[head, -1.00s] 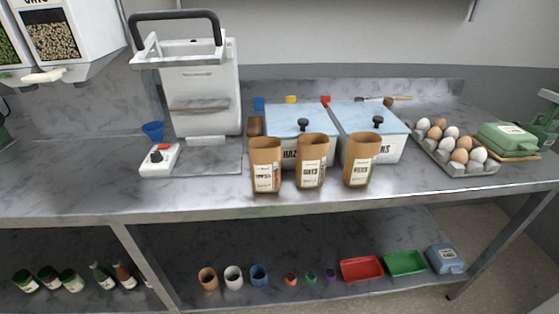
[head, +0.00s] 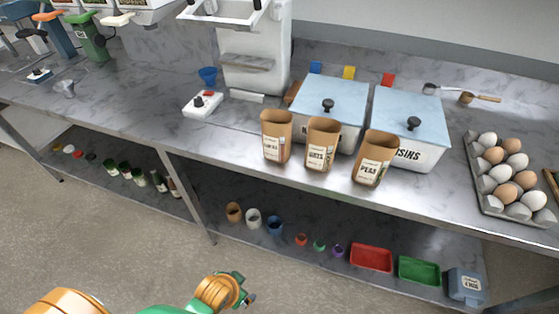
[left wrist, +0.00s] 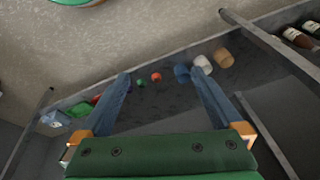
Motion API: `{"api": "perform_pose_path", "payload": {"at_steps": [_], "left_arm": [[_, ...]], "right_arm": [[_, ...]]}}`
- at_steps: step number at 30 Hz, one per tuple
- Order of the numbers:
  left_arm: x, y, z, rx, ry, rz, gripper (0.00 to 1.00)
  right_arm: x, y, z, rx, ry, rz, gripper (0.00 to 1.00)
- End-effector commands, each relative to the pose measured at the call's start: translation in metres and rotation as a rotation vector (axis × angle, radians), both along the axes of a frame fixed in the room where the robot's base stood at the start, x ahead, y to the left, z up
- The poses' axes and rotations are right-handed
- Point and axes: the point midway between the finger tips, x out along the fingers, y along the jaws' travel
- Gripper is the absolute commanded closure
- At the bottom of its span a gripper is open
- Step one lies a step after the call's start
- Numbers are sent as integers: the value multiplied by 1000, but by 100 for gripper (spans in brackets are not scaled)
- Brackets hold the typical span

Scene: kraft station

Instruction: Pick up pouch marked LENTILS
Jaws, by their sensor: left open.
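Three brown kraft pouches stand upright near the counter's front edge in the head view. The left pouch (head: 276,137) has a label too small to read surely; it may be LENTILS. The middle pouch (head: 322,145) seems to read OATS and the right pouch (head: 374,159) reads PEAS. My left gripper is open and empty in the left wrist view (left wrist: 165,85), its blue fingers spread and facing the lower shelf. In the head view my left arm is low in front of the bench, below and apart from the pouches. My right gripper is not in view.
Two lidded bins (head: 331,97) (head: 411,120) stand behind the pouches. An egg tray (head: 490,206) is at the right, a white switch box (head: 203,104) at the left. The lower shelf (head: 215,190) holds cups, a red tray (head: 371,258) and a green tray (head: 419,271). Floor in front is clear.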

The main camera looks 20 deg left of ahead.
Motion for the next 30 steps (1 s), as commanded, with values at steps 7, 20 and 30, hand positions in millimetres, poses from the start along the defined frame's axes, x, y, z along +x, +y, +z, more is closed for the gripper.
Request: {"api": "perform_pose_path", "payload": {"at_steps": [7,20,30], "left_arm": [[95,27,147,473,-323,-554,0],[218,-17,319,2259,-319,-1695,0],[274,-18,319,2300,-300,-1710,0]], "right_arm": [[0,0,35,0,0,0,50],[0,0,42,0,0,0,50],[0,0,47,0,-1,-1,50]]}}
